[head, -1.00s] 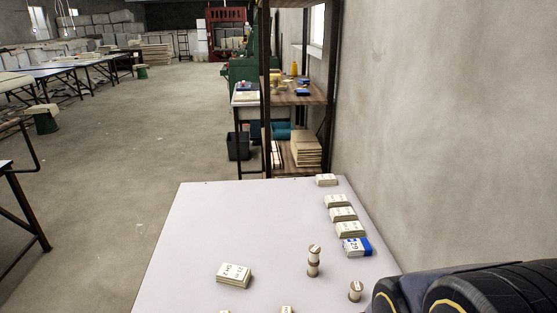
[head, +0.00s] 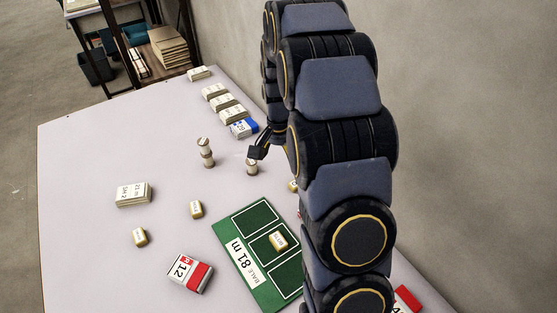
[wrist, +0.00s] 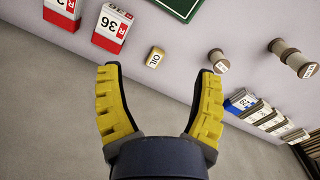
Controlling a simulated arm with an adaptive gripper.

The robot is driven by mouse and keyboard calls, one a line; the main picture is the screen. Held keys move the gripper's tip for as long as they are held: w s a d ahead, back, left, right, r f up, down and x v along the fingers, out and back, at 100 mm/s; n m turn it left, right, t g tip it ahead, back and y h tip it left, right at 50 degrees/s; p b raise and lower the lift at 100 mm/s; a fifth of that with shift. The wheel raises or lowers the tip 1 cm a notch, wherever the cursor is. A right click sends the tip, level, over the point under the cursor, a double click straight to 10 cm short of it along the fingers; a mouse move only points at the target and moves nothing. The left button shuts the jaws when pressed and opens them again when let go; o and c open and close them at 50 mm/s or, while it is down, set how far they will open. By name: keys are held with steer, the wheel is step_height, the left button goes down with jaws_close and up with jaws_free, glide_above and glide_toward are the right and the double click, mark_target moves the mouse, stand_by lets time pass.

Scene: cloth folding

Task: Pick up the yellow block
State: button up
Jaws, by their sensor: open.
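Several small yellowish blocks with white labelled tops lie on the table. One block (head: 196,209) is left of the green board, another (head: 139,237) further left, and one (head: 278,240) sits on the board. A further block (head: 293,186) is partly hidden by my arm. In the wrist view one yellowish block (wrist: 155,57) lies just beyond the gap between my fingertips, not touched. My gripper (wrist: 158,69) is open and empty, its yellow-padded fingers spread. In the head view my gripper (head: 260,149) shows only partly, beside a spool; my arm hides the rest.
The green board (head: 237,264) marked "BALE 81 m" lies at the table's front. A red-and-white pack (head: 190,273) lies to its left. Several packs, one blue-and-white (head: 243,128), line the wall side.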

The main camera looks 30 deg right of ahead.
steer(key=w+d+f+m, duration=0.1)
steer(key=d+f, duration=0.2)
steer(key=w+d+f+m, duration=0.1)
steer(key=d+f+m, duration=0.1)
steer(key=f, duration=0.1)
steer(key=d+f+m, duration=0.1)
steer(key=d+f, duration=0.2)
steer(key=f, duration=0.1)
steer(key=shift+w+d+m, duration=0.3)
steer(key=shift+w, duration=0.1)
step_height(320, 180, down, 3)
steer(key=shift+r, duration=0.15)
steer(key=f, duration=0.5)
steer(key=shift+w+a+f, duration=0.1)
steer(key=shift+a+f, duration=0.05)
steer(key=shift+a, duration=0.1)
steer(key=c, duration=1.1)
